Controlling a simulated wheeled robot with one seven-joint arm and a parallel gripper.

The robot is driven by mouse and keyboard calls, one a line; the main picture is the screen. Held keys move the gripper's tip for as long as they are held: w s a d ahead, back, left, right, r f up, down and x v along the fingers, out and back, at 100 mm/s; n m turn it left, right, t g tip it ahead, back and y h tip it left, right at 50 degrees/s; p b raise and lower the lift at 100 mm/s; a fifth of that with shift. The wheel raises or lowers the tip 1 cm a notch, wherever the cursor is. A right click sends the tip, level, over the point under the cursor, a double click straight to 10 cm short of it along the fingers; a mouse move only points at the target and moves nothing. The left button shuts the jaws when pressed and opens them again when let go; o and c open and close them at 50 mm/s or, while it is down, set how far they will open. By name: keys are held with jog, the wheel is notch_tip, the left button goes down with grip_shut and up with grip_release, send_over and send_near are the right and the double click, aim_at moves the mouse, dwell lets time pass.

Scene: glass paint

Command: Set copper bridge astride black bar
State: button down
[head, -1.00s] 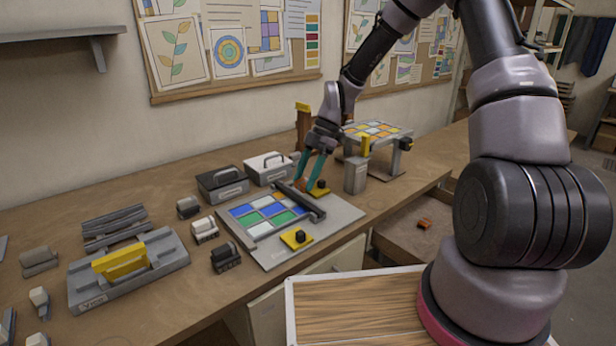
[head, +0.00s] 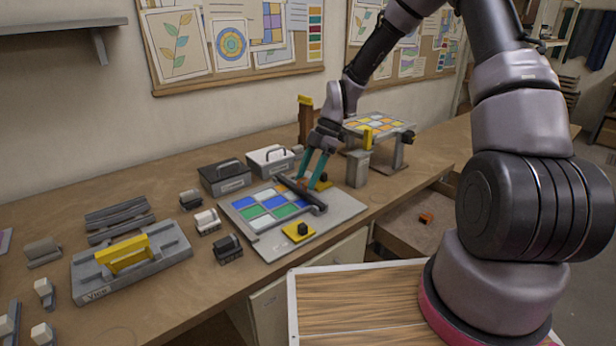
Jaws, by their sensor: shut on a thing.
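The black bar (head: 316,206) lies slantwise across the far right part of a panel of coloured glass squares (head: 265,208) on a light grey board (head: 345,208). My gripper (head: 307,183) has teal fingers pointing down at the middle of the bar. It is shut on a small copper-brown piece, apparently the copper bridge (head: 304,183), mostly hidden between the fingertips. The piece is at or just above the bar. I cannot tell whether it touches or straddles it.
Yellow blocks with black knobs stand on the board, one in front (head: 299,231), one behind the fingers. A stand (head: 358,168) with a second glass panel is at right. A small orange-brown piece (head: 426,217) lies in the open drawer. Lidded boxes (head: 224,176) stand left.

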jog(key=shift+f, duration=1)
dwell(1.6)
jog(key=shift+f, duration=0.3)
jog(key=shift+r, duration=0.45)
dwell(1.1)
jog(key=shift+f, duration=0.45)
jog(key=shift+r, duration=0.45)
dwell(1.0)
jog(key=shift+f, duration=0.5)
jog(key=shift+r, duration=0.6)
dwell(0.5)
